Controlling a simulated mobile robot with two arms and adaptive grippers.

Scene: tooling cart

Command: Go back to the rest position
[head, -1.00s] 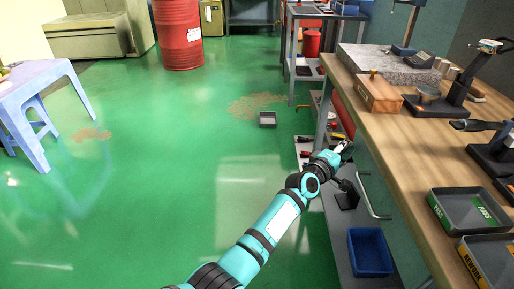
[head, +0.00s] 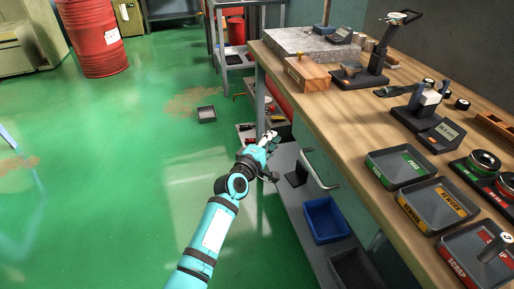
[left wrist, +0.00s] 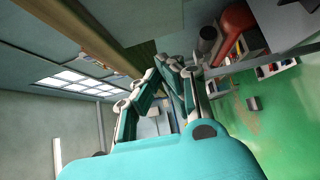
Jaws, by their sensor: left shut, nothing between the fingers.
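My left gripper (head: 268,138) is at the end of the teal arm, beside the left edge of the wooden workbench (head: 290,98) and above the lower shelf. It is shut and empty. In the left wrist view its fingers (left wrist: 168,70) point away from the camera, with the underside of a bench edge close by at upper left. My right gripper does not show in either view.
Pass (head: 397,182), rework (head: 410,212) and scrap (head: 460,262) trays stand on the workbench. A blue bin (head: 325,238) sits on the lower shelf. A small grey tray (head: 207,121) and a red drum (head: 92,40) stand on the open green floor.

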